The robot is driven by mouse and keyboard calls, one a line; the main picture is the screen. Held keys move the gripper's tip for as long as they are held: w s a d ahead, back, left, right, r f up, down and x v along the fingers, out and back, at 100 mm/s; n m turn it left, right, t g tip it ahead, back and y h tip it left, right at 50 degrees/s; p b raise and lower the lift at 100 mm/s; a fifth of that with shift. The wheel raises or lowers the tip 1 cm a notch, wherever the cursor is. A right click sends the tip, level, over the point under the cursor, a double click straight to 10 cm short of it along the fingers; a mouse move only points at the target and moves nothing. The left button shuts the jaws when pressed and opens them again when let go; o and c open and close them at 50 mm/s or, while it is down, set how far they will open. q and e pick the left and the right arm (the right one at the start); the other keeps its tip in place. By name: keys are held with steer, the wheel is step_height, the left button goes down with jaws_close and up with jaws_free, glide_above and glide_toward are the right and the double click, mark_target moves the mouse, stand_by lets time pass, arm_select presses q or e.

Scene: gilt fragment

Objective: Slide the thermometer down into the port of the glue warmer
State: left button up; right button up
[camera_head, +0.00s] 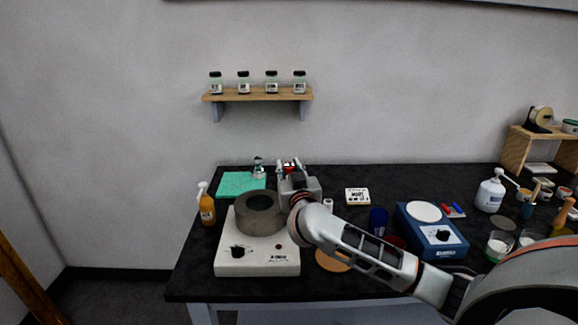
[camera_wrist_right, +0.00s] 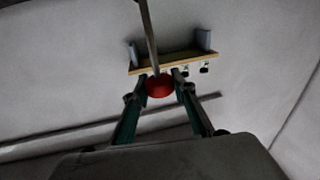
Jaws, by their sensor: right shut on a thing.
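The glue warmer (camera_head: 235,262), as I take it, is a white base with a dark knob and a thick grey round pot with an open top, at the table's left. My right gripper (camera_head: 288,168) is behind and right of the pot in the head view. In the right wrist view my right gripper (camera_wrist_right: 160,78) is shut on the thermometer's red head (camera_wrist_right: 160,87). Its thin grey stem (camera_wrist_right: 150,35) runs to the top edge of that view, apart from the warmer as far as I see. The port cannot be made out. My left gripper is not in view.
An orange pump bottle (camera_head: 207,209) stands left of the warmer, a green mat (camera_head: 236,185) behind it. A blue cup (camera_head: 378,221) and a blue hotplate (camera_head: 418,240) stand to the right. A wall shelf (camera_head: 258,96) with several jars hangs above.

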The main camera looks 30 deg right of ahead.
steer(key=shift+d+f+b, duration=0.1)
steer(key=shift+f+b, duration=0.2)
steer(key=shift+f, duration=3.05)
steer(key=o, duration=1.1)
steer(key=shift+c, duration=0.2)
steer(key=v, duration=1.2)
steer(key=shift+r, duration=0.1)
